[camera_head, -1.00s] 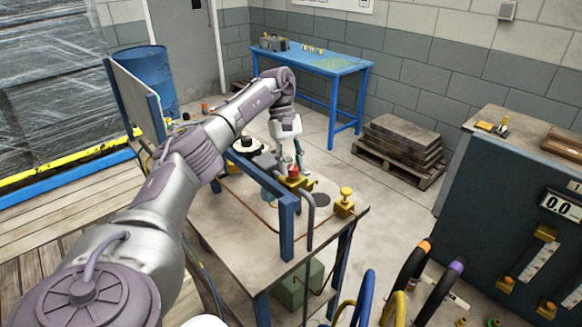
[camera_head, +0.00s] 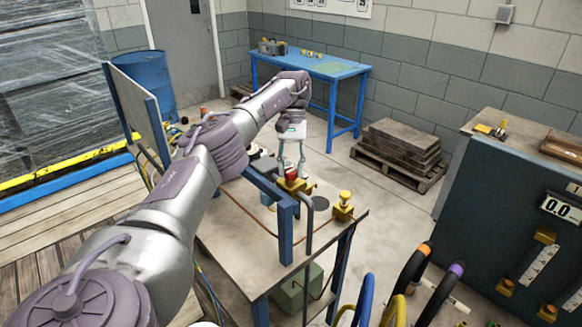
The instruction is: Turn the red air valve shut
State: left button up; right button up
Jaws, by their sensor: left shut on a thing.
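The red air valve (camera_head: 291,174) is a small red handle on a yellow body (camera_head: 294,185), mounted on the workbench (camera_head: 254,244) beside a blue frame post. My left gripper (camera_head: 291,170) points down over the valve from above, with its fingers shut on the red handle. The fingers are small in the view and partly hide the handle, so its exact angle is hard to tell. My right gripper does not show.
A yellow fitting (camera_head: 344,205) stands on the bench to the right of the valve. A blue post (camera_head: 285,232) and a dark bent pipe (camera_head: 308,215) rise near it. A grey cabinet (camera_head: 490,210) stands at the right, with hoses in front.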

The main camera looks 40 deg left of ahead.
aim_at(291, 170)
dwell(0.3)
pick_arm(q)
jog(key=o, duration=1.1)
jog(key=shift+o, duration=0.2)
jog(key=shift+r, duration=0.1)
notch_tip(291, 170, up, 10)
dwell(0.3)
